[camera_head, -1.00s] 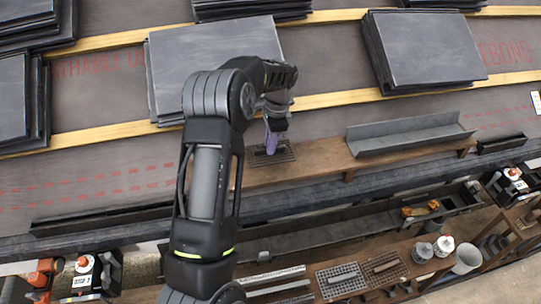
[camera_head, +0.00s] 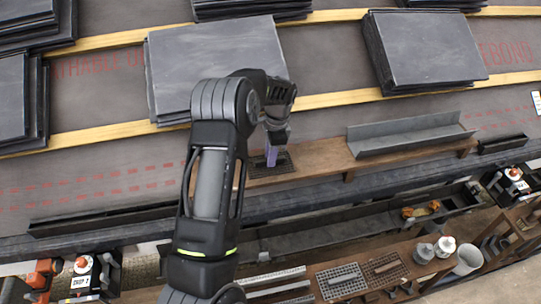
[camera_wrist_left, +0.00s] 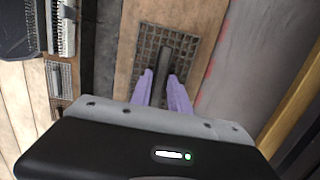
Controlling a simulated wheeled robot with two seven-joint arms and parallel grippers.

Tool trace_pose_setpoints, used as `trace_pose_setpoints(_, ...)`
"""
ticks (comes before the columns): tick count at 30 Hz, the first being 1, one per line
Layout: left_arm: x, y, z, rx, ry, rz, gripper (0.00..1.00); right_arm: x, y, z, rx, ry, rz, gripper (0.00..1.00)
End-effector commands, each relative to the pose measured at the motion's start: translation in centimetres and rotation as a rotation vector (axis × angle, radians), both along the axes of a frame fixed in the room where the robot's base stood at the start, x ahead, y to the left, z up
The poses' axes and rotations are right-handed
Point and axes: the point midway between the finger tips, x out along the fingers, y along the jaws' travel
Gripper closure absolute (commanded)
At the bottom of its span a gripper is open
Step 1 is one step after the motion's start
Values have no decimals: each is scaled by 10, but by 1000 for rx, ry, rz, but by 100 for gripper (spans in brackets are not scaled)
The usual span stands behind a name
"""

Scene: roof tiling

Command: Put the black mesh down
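The black mesh (camera_head: 288,167) is a dark rectangular grid with a raised bar along its middle. It is over the wooden plank on the roof, left of the grey trough, and lies about level. I cannot tell whether it rests on the plank or hovers just above it. My left gripper (camera_head: 271,156) points down at its middle. In the left wrist view, the purple fingers of my left gripper (camera_wrist_left: 161,76) stand on either side of the bar of the mesh (camera_wrist_left: 183,48), closed on it. My right gripper is not in view.
The wooden plank (camera_head: 325,158) carries a grey trough (camera_head: 410,138) to the right. Slate stacks (camera_head: 425,50) lie on the roof behind, another stack (camera_head: 175,70) behind my arm. A lower bench holds a lighter grid (camera_head: 340,281), a brown grid (camera_head: 384,268) and pots.

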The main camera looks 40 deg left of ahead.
Motion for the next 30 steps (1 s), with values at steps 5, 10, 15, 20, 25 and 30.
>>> trace_pose_setpoints(5, 0, 0, 0, 0, 0, 0, 65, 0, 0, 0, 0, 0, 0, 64)
trace_pose_setpoints(10, 0, 0, 0, 0, 0, 0, 65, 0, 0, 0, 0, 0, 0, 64)
trace_pose_setpoints(15, 0, 0, 6, 0, -1, 0, 65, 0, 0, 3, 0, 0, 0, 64)
trace_pose_setpoints(20, 3, -1, 24, 1, -3, 0, 65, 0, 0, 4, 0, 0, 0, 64)
trace_pose_setpoints(25, 6, -4, 57, 1, -5, 0, 65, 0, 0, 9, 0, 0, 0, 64)
trace_pose_setpoints(30, 9, -7, 93, 1, -3, 0, 65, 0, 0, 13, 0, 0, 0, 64)
